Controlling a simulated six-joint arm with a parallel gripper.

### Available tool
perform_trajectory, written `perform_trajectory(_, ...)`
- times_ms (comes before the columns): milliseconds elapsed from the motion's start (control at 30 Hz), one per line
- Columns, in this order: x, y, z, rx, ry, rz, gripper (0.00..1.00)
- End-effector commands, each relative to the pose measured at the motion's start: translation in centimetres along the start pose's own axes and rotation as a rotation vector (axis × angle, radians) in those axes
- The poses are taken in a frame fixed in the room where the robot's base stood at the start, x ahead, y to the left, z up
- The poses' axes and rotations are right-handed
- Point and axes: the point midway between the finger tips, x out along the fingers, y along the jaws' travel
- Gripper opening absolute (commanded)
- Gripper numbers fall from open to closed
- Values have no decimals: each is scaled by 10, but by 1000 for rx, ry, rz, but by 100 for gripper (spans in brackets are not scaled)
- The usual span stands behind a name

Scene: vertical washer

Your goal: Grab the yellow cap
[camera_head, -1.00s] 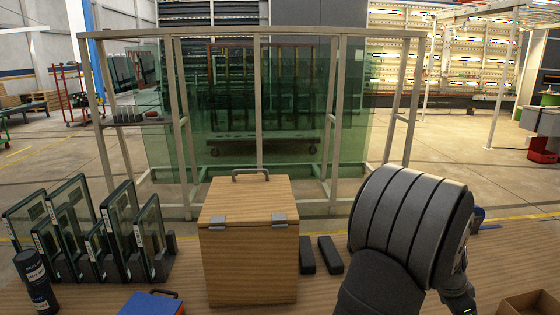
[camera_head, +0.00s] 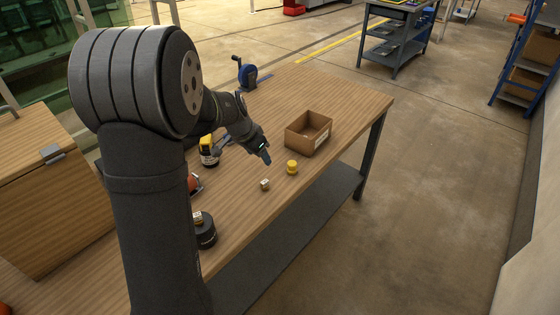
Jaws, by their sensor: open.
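The yellow cap (camera_head: 292,167) sits on the wooden table near its front edge, just in front of an open cardboard box. My gripper (camera_head: 243,155) is above the table, to the left of the cap. Its fingers are spread apart and nothing shows between them. One blue-tipped finger is close to the cap in the picture, but apart from it. My arm hides part of the table to the left.
The open cardboard box (camera_head: 309,132) is close behind the cap. A small pale cube (camera_head: 265,185) lies to its front left. A yellow-and-black item (camera_head: 208,151) and a dark round item (camera_head: 205,231) stand near my arm. A blue device (camera_head: 245,74) is farther back.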

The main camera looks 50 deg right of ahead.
Motion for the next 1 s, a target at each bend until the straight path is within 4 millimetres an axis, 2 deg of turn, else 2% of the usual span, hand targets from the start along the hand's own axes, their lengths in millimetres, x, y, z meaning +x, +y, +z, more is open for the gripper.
perform_trajectory(200,0,26,-51,-100,-2,-45,58)
perform_trajectory(367,-1,39,-73,-159,4,-69,58)
perform_trajectory(467,6,40,-76,-174,4,-73,58)
perform_trajectory(567,21,39,-75,-177,1,-72,58)
perform_trajectory(1000,103,32,-76,-175,4,-73,58)
